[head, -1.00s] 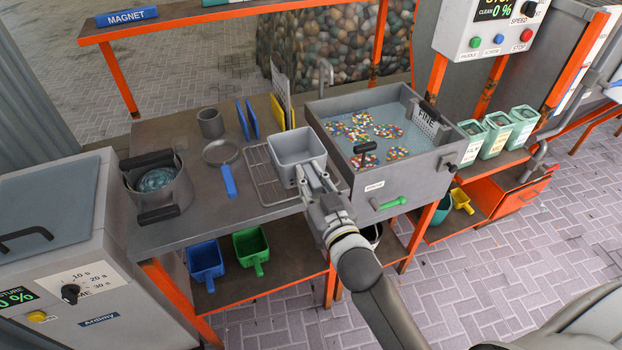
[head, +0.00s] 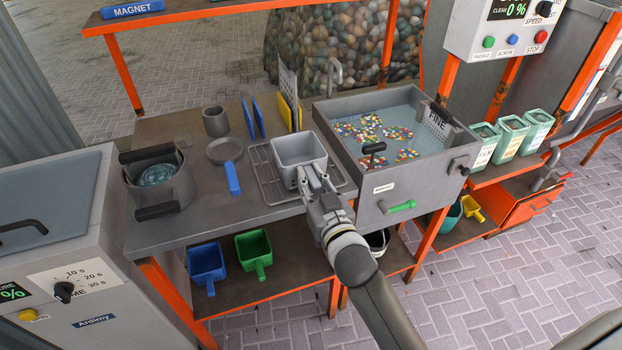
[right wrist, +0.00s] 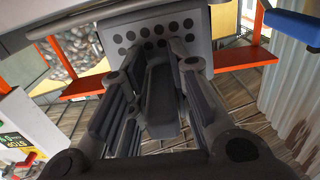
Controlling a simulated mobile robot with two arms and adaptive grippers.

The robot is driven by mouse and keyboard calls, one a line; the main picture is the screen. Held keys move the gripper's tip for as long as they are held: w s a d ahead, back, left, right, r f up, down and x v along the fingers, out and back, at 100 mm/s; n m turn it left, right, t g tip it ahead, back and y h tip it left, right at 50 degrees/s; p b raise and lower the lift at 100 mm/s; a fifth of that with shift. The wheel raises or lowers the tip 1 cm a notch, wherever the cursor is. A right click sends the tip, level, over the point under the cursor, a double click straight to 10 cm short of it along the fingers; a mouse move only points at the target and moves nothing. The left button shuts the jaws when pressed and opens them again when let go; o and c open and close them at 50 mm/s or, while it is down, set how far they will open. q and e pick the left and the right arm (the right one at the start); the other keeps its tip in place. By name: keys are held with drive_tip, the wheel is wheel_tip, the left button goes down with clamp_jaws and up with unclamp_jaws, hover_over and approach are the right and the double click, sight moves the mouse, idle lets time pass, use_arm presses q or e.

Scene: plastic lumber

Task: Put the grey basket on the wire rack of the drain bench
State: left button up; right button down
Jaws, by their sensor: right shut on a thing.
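The grey basket (head: 299,150) is an open-topped box. It is upright over the wire rack (head: 268,178) of the drain bench (head: 180,230), left of the sink. The rack's bars show on both sides of it; I cannot tell whether its base touches them. My right gripper (head: 314,180) is shut at the basket's near side, where its handle is; the fingers hide most of the handle. In the right wrist view the basket's perforated wall (right wrist: 155,35) is just beyond the fingers (right wrist: 160,95). My left gripper is not in view.
The sink (head: 420,175) with coloured pellets stands close on the right. A yellow board (head: 287,115) and blue boards (head: 254,118) stand behind the rack. A pan (head: 224,151) with a blue handle and a pot (head: 160,185) are left. Blue (head: 206,261) and green (head: 253,247) scoops sit below.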

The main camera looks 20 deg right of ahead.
drive_tip(key=c, duration=1.3)
unclamp_jaws()
drive_tip(key=shift+o, duration=0.2)
drive_tip(key=s, duration=1.2)
drive_tip(key=shift+d, duration=0.2)
drive_tip(key=shift+f, duration=0.1)
